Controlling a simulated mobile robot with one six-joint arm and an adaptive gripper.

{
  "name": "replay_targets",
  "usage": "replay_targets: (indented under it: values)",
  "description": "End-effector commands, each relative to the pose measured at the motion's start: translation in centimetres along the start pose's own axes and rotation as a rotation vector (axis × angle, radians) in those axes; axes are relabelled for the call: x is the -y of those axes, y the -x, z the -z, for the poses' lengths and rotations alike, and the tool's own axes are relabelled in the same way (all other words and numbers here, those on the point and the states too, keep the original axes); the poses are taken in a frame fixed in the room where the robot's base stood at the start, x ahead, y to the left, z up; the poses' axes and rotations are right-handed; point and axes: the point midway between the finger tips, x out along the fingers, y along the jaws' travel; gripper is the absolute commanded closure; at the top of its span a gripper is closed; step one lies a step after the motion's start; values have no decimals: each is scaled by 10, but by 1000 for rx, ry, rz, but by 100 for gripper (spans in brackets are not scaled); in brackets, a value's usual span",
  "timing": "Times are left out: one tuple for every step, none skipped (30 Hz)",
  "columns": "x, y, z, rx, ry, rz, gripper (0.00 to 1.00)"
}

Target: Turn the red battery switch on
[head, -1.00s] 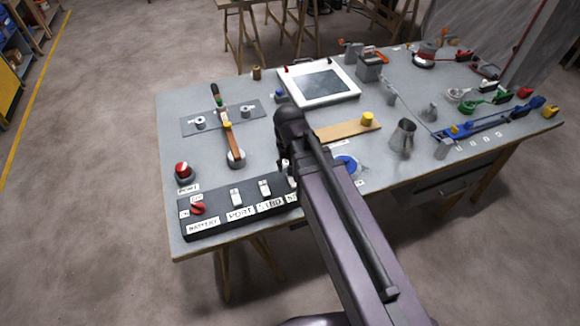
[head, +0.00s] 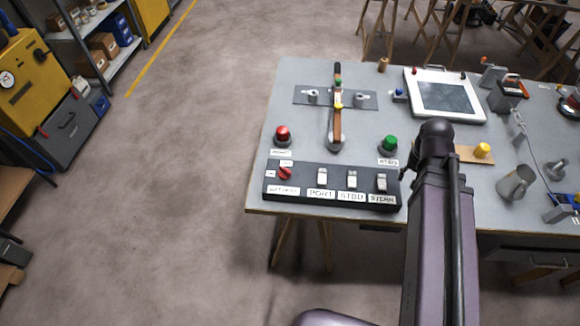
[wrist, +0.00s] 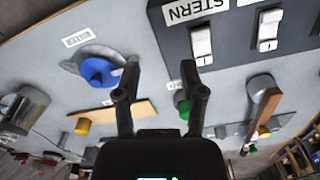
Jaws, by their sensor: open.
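The red battery switch (head: 285,173) is a small red rotary knob at the left end of a black switch panel (head: 268,184). Small white labels sit above it and to its left, with a larger one below; which label it points at is too small to tell. In the head view my arm reaches over the table right of the panel, and my gripper is mostly hidden behind it. In the wrist view my gripper (wrist: 162,82) is open and empty, above the table near the panel's STERN end. The red switch is outside the wrist view.
White rocker switches (head: 352,179) line the panel right of the knob. A red button (head: 283,133), a green button (head: 390,143) and a wooden-handled lever (head: 337,122) stand behind it. A blue valve knob (wrist: 100,72) is near my gripper. The floor left of the table is clear.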

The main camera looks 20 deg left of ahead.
Motion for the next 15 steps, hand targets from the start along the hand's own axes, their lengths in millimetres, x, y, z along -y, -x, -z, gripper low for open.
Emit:
replay_targets:
  values:
    - [-13, 0, -5, 0, -14, 0, 47]
    - [-20, 0, -7, 0, -19, 0, 47]
    - [-28, 0, -9, 0, -25, 0, 47]
    - [-34, 0, -11, 0, -30, 0, 47]
    - [-40, 0, -13, 0, -35, 0, 47]
    - [-46, 0, -15, 0, -40, 0, 47]
    - [-50, 0, -16, 0, -42, 0, 47]
    - [-54, 0, -17, 0, -45, 0, 47]
    - [-59, 0, -19, 0, -49, 0, 47]
    - [-61, 0, -20, 0, -51, 0, 47]
    - [-63, 0, -20, 0, -52, 0, 47]
    - [-65, 0, -21, 0, -53, 0, 47]
    - [-66, 0, -21, 0, -54, 0, 47]
    - [-67, 0, -21, 0, -54, 0, 47]
    - [-68, 0, -21, 0, -55, 0, 47]
